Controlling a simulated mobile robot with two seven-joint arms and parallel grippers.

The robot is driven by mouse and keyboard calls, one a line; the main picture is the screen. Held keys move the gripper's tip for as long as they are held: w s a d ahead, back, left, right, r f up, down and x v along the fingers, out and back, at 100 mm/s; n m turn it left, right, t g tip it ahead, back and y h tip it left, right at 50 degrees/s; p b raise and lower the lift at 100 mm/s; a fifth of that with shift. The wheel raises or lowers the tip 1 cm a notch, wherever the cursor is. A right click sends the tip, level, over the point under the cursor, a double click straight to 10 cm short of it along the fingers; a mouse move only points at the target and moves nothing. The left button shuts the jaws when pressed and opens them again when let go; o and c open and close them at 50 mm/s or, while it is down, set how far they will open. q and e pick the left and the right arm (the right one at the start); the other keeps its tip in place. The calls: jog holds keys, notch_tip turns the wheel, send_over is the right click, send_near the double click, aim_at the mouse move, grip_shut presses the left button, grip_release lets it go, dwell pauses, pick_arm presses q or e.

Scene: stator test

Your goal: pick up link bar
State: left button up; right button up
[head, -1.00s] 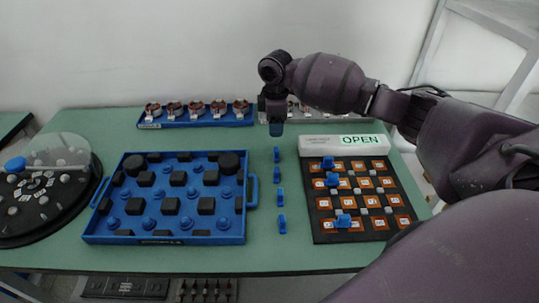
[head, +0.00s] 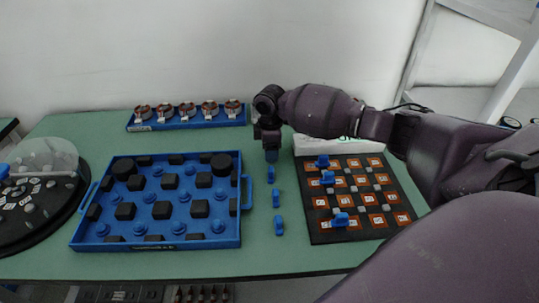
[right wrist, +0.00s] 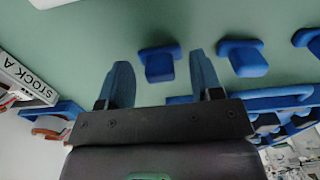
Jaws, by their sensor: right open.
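Several small blue link bars stand in a column on the green table between the blue tray and the dark board; the nearer ones are a middle bar (head: 276,198) and a front bar (head: 279,226). My right gripper (head: 271,157) is over the far end of this column and partly hides the bars there. In the right wrist view its two fingers are apart and empty, with one link bar (right wrist: 160,66) showing between and just beyond the fingertips. A second link bar (right wrist: 242,60) stands to the right, outside the fingers. My left gripper is not in view.
The blue tray (head: 150,244) with black blocks and blue pegs is left of the column. The dark board (head: 318,236) with orange squares and several blue pieces is right. A blue rack (head: 185,123) of copper stators stands behind. A round dark turntable (head: 40,225) is far left.

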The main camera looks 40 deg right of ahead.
jog(key=shift+f, duration=0.3)
jog(key=c, duration=1)
jog(key=shift+r, duration=0.15)
